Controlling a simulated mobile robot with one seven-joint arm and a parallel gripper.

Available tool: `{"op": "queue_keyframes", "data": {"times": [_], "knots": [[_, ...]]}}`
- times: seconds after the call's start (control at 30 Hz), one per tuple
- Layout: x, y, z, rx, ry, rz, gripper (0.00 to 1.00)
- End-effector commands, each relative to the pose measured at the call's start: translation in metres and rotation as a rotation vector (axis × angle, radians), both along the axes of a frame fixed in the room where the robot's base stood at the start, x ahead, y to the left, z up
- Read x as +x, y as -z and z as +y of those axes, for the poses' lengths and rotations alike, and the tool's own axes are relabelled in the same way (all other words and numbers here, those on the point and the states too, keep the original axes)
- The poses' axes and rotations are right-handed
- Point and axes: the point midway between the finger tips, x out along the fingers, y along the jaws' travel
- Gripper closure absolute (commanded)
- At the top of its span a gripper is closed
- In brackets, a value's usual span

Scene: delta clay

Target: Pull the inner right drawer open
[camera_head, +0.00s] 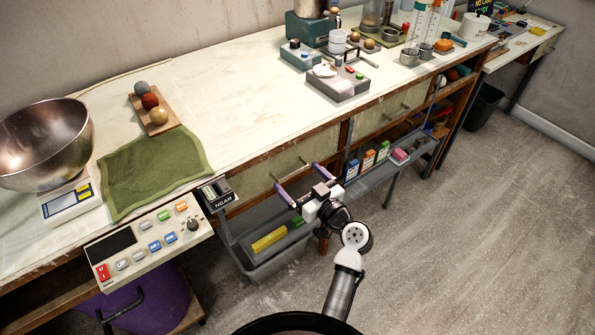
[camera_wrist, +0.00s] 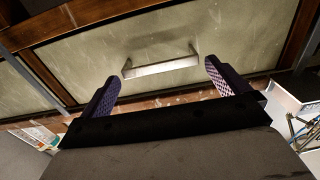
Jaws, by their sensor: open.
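A pale greenish drawer front (camera_head: 253,193) with a wooden frame sits under the bench top, and it fills much of the wrist view (camera_wrist: 85,60). It looks flush with its frame. Its metal bar handle (camera_wrist: 160,66) shows in the middle of that front. My gripper (camera_head: 297,177) is in front of this drawer, its two purple-padded fingers spread apart. In the wrist view one finger is left of the handle and one right, with nothing held. I cannot tell how far the fingertips are from the handle. Another pale drawer front (camera_head: 384,112) with handles lies further right.
A grey bin (camera_head: 270,266) with a yellow item hangs below the drawer. A tray shelf with small boxes (camera_head: 368,161) is to its right. A control panel (camera_head: 150,240) juts out at the left. The floor (camera_head: 450,250) at right is clear.

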Motion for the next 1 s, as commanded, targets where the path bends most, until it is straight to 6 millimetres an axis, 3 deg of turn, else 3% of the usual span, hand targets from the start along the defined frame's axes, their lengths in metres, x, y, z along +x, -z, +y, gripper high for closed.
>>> {"op": "queue_keyframes", "data": {"times": [0.2, 0.47, 0.83, 1.0], "knots": [[0.0125, -0.0005, 0.0090, 0.000, 0.001, 0.000, 0.00], [0.0132, 0.0001, 0.0095, 0.000, 0.001, 0.000, 0.00], [0.0130, 0.0000, 0.0093, 0.000, 0.001, 0.000, 0.47], [0.0132, 0.0004, 0.0086, 0.000, 0.001, 0.000, 0.50]]}}
